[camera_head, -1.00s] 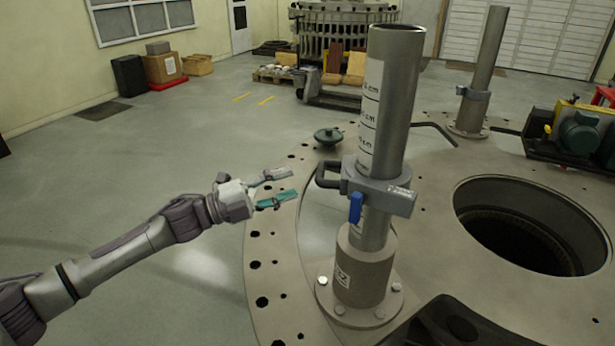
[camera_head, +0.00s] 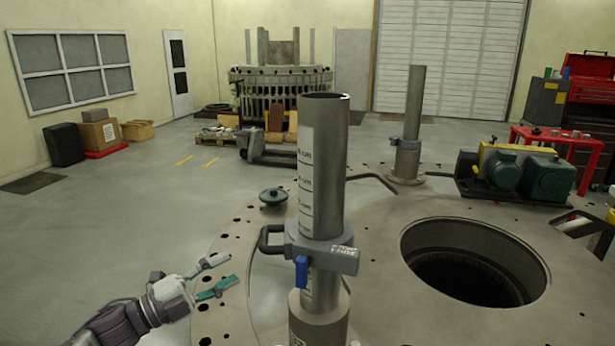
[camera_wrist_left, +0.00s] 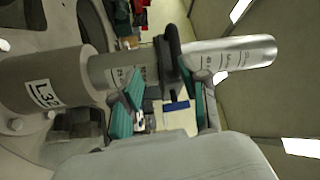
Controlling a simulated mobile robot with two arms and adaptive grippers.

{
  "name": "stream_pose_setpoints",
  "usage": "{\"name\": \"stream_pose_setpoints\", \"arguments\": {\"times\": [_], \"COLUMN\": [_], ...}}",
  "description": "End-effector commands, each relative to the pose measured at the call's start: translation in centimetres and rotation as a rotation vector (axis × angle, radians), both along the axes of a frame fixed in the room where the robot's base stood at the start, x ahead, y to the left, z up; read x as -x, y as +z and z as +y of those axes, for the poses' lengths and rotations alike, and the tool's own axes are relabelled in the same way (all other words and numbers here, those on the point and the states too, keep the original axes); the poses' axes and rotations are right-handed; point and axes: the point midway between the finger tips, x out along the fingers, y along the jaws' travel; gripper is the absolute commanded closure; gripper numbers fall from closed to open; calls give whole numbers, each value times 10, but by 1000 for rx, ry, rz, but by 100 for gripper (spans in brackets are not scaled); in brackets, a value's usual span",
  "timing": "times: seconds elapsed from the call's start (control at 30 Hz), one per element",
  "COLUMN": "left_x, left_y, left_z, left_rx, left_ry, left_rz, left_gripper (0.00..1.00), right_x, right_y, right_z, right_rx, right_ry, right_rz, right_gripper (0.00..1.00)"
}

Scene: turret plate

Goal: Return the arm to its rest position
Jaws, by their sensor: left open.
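My left gripper (camera_head: 222,276) is at the lower left of the head view, over the rim of the turret plate (camera_head: 215,255). Its two teal-padded fingers are spread and nothing is between them. It is left of the near metal post (camera_head: 322,165), apart from it. The post stands upright with a scale marked in cm and a grey clamp (camera_head: 325,252) with a black handle and a blue lever (camera_head: 301,271). In the left wrist view the fingers (camera_wrist_left: 160,98) show in front of the post base (camera_wrist_left: 60,82) labelled L32. My right gripper is not in view.
A large round hole (camera_head: 474,262) opens at right. A second post (camera_head: 411,120) and a green motor unit (camera_head: 520,170) stand farther back.

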Motion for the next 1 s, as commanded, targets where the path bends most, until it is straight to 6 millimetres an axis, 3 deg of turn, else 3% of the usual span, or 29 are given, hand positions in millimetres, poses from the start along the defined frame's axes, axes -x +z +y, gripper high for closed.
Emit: {"name": "stream_pose_setpoints", "arguments": {"times": [0.03,0.1,0.2,0.37,0.5,0.7,1.0], "left_x": [4,8,22,70,133,210,299], "left_y": [-18,-42,-78,-142,-190,-227,-247], "left_z": [-18,-34,-47,-45,-30,-15,-4], "left_rx": [55,130,239,385,467,512,531], "left_ry": [41,132,286,561,795,1019,1239], "left_rz": [74,196,401,768,1079,1371,1654], "left_gripper": [56,56,56,56,56,56,56], "right_x": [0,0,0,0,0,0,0], "right_y": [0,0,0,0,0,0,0], "right_z": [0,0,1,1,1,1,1], "right_rx": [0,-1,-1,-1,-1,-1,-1], "right_ry": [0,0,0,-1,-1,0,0], "right_rz": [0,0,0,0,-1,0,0], "right_gripper": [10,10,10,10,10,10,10]}}
